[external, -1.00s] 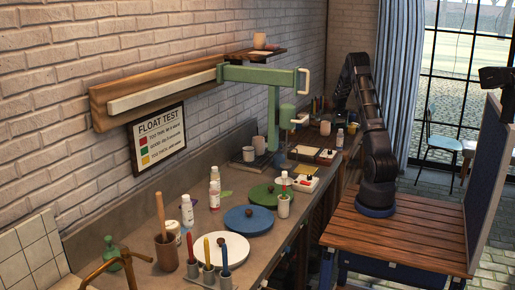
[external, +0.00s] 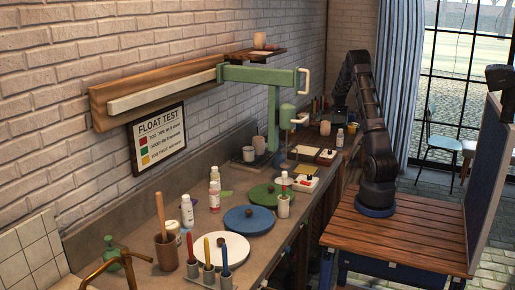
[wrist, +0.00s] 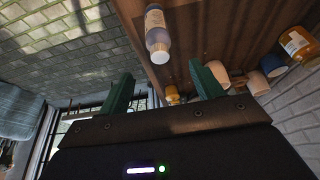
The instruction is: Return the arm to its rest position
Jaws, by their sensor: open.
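My arm (external: 371,110) rises from its dark base on the wooden platform, bends at the top and comes down over the far end of the counter. In the wrist view my gripper (wrist: 163,88) has its two green fingers well apart with nothing held between them. In the external view the fingers are too small and dark to make out. A white-capped bottle (wrist: 157,35) appears just beyond the fingers in the wrist view, apart from them.
Cups (wrist: 257,82) and a labelled yellow jar (wrist: 298,42) show right of the fingers. The green press stand (external: 273,110) is left of my arm. Paint bottles, blue plate (external: 262,221) and white plate (external: 234,248) line the counter. A panel (external: 490,170) stands at the platform's right.

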